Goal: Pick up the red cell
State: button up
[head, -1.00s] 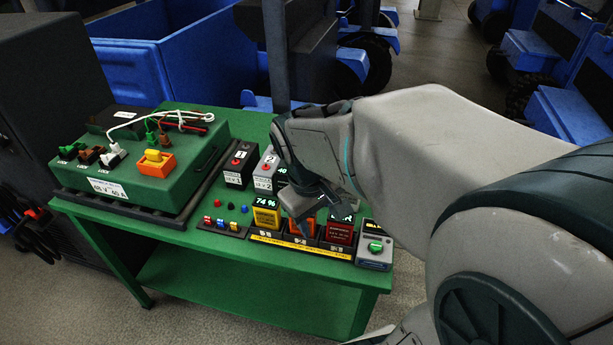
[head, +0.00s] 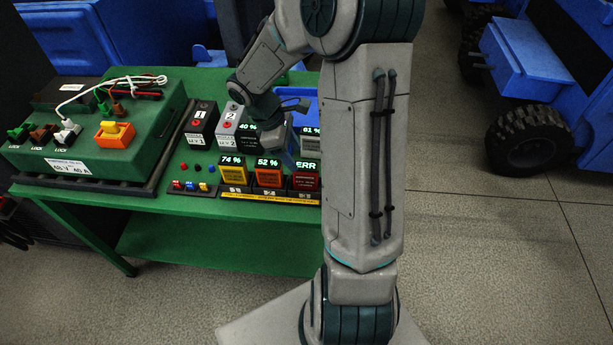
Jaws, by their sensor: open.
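The red cell (head: 306,182) stands upright at the right end of the front row on the green table, with a display reading ERR. It sits right of the orange cell (head: 268,176), which reads 52 %, and the yellow cell (head: 233,172), which reads 74 %. My gripper (head: 286,157) is open and empty, pointing down just behind the front row, above and left of the red cell. Its fingertips are small and partly hidden behind the cells' displays. My arm passes close to the red cell's right side.
The green charger (head: 95,145) fills the table's left. A blue bin (head: 304,108) lies behind. My arm hides the table's right end.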

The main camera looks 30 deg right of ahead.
aim_at(300, 163)
jog(key=x, duration=0.3)
jog(key=shift+s+d+f, duration=0.1)
jog(key=shift+f, duration=0.15)
jog(key=x, duration=0.2)
jog(key=s+x, duration=0.1)
jog(key=x, duration=0.1)
jog(key=shift+d+f+p, duration=0.2)
jog(key=shift+f+p, duration=0.05)
jog(key=shift+p, duration=0.05)
jog(key=shift+d+f, duration=0.1)
jog(key=shift+f, duration=0.2)
jog(key=shift+s, duration=0.1)
jog(key=shift+c, duration=0.3)
jog(key=c, duration=1)
grip_shut()
jog(key=shift+r, duration=0.2)
